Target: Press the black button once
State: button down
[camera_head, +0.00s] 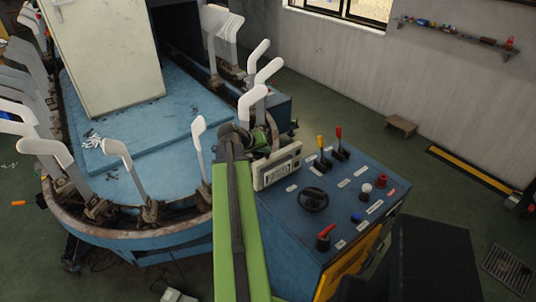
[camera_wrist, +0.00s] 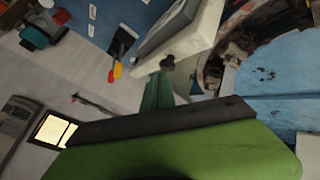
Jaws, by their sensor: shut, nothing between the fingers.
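The blue control panel (camera_head: 290,215) stands at lower right in the head view. A black round handwheel-like knob (camera_head: 313,199) sits on its top. I cannot make out a separate black button; my arm and the display box cover part of the panel. A blue button (camera_head: 356,217), a white button (camera_head: 366,190) and a red button (camera_head: 381,181) show on the right side. My gripper (camera_head: 262,139) is shut and empty, small and partly hidden at the far end of my green arm, behind the display box.
A pale display box (camera_head: 278,168) stands on the panel's left edge. Yellow (camera_head: 320,143) and red (camera_head: 339,133) levers rise behind, and a red-handled switch (camera_head: 325,236) is in front. White sock forms (camera_head: 198,135) ring the blue machine table (camera_head: 160,150) at left.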

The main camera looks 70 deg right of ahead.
aim_at(265, 155)
jog(key=shift+f+b, duration=0.4)
jog(key=shift+f, duration=0.05)
jog(key=shift+r, duration=0.1)
dwell(0.4)
jog(key=shift+r+p, duration=0.95)
jog(key=shift+p, duration=0.1)
notch_tip(265, 155, up, 5)
jog(key=p, duration=0.5)
jog(key=shift+r, duration=0.1)
jog(key=shift+w, duration=0.1)
